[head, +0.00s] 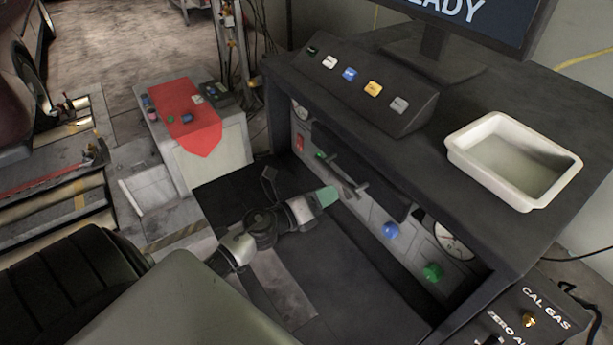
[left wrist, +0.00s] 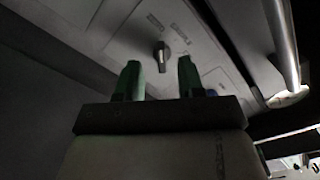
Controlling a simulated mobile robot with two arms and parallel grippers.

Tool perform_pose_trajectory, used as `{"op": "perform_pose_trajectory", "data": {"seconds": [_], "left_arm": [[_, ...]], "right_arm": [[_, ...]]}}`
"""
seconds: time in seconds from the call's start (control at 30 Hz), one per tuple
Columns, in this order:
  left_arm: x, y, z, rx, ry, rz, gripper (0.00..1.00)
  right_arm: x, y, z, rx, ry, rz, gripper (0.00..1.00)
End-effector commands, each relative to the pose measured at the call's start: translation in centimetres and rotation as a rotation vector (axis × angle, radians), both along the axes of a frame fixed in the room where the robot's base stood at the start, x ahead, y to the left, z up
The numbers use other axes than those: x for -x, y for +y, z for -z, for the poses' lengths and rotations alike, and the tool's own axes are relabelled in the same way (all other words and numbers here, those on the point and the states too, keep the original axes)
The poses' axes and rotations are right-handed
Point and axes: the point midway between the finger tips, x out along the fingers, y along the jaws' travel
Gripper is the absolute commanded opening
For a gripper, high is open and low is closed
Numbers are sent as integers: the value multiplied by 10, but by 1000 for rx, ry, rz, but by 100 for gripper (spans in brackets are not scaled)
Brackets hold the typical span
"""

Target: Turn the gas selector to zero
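In the left wrist view a small dark selector knob (left wrist: 162,57) sits on a grey panel (left wrist: 205,50), with small labels around it that are too blurred to read. Its pointer looks roughly upright in the picture. My left gripper (left wrist: 159,82) has its two green fingers apart, one on each side of the knob in the picture, with nothing between them. I cannot tell how far the tips are from the panel. In the head view the left gripper (head: 328,196) reaches into the cabinet's open front toward its panel; the knob cannot be made out there. My right gripper is not in view.
A horizontal bar (left wrist: 283,40) runs close to the right of the gripper. The cabinet panel carries a blue knob (head: 391,230), a green knob (head: 432,272) and a gauge (head: 455,240). The desktop above holds a white tray (head: 462,152). A CAL GAS box (head: 530,318) stands lower right.

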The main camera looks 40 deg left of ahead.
Motion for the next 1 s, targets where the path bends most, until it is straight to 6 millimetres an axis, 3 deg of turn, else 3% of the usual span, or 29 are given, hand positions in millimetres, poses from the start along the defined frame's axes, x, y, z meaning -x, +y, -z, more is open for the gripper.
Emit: {"op": "perform_pose_trajectory", "data": {"seconds": [0.2,0.4,1.0], "left_arm": [[40,14,3,-1,3,0,38],[59,20,1,1,1,1,38],[63,22,0,0,0,0,38]], "right_arm": [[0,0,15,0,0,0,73],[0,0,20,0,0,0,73],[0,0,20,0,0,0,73]]}}
